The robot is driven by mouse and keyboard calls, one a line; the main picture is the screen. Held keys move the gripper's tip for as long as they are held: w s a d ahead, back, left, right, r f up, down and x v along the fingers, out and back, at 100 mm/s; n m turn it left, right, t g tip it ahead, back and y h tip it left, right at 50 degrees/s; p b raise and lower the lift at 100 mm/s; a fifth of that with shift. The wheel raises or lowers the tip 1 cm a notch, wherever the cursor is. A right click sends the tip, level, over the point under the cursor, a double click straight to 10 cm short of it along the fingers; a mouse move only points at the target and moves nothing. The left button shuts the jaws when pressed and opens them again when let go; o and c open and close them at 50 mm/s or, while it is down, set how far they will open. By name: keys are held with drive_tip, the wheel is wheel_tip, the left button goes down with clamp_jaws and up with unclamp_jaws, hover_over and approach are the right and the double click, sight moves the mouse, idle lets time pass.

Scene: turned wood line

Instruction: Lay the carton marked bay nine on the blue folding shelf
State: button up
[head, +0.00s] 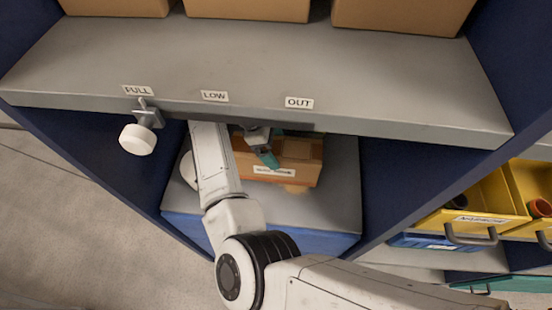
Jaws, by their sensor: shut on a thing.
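A brown carton (303,151) with a white label on its front sits under the overhanging grey shelf, in the head view. The label's print is too small to read. My gripper (268,150) has teal fingers and is shut on the carton; its far side is partly hidden by the carton and the shelf above. The carton is over a lower grey-topped shelf with a blue front edge (325,243), which appears to be the blue folding shelf. I cannot tell whether the carton touches its surface. My arm covers the left part of this shelf.
The grey upper shelf (250,65), labelled PULL, LOW and OUT, overhangs closely and bears several cartons (405,14). A white knob (137,139) hangs from its front edge. Dark blue side panels flank the bay. Yellow bins (480,205) stand at right.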

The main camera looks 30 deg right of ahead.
drive_tip(key=shift+r, duration=0.1)
drive_tip(key=c, duration=0.5)
